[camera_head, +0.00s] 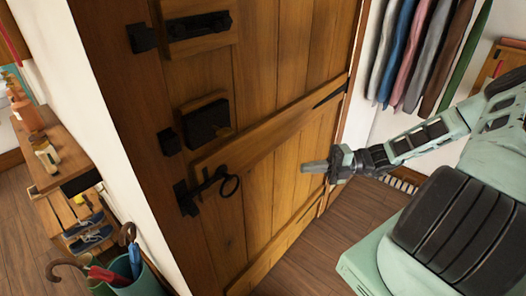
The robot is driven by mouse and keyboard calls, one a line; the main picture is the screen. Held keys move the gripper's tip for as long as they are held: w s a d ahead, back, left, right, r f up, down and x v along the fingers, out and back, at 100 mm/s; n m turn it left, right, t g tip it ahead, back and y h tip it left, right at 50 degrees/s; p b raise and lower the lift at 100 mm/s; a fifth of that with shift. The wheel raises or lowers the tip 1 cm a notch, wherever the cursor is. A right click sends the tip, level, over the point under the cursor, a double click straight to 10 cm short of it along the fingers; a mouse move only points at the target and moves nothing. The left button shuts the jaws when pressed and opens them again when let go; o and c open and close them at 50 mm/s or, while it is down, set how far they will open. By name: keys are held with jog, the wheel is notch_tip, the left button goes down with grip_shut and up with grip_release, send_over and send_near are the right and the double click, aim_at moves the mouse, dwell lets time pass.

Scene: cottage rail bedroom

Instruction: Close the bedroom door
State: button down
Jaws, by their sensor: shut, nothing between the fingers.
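The bedroom door (262,60) is brown planked wood and fills the middle of the head view. Black iron fittings sit along its left side: a bolt (200,25) at the top, a square lock box (207,123) below it, and a latch with a ring handle (230,186). A black strap (330,92) shows near its right side. I cannot tell whether the door is fully against its frame. My gripper (308,167) is shut and empty. It points left, in front of the door's right part, to the right of the ring handle; contact cannot be judged.
Clothes (418,55) hang on a rail at the right. At the left, past a white wall edge (90,110), are a wooden shelf unit (72,160) with shoes and a green umbrella stand (150,275). Bare wooden floor (345,225) shows right of the door.

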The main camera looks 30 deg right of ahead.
jog(key=w+p+x, duration=0.1)
jog(key=p+x, duration=0.2)
jog(key=x, duration=0.3)
jog(key=w+d+p+x, duration=0.1)
jog(key=p+x, duration=0.2)
jog(key=x, duration=0.3)
jog(key=shift+w+a, duration=0.25)
jog(key=shift+w, duration=0.25)
jog(key=shift+f, duration=0.1)
jog(key=shift+w, duration=0.1)
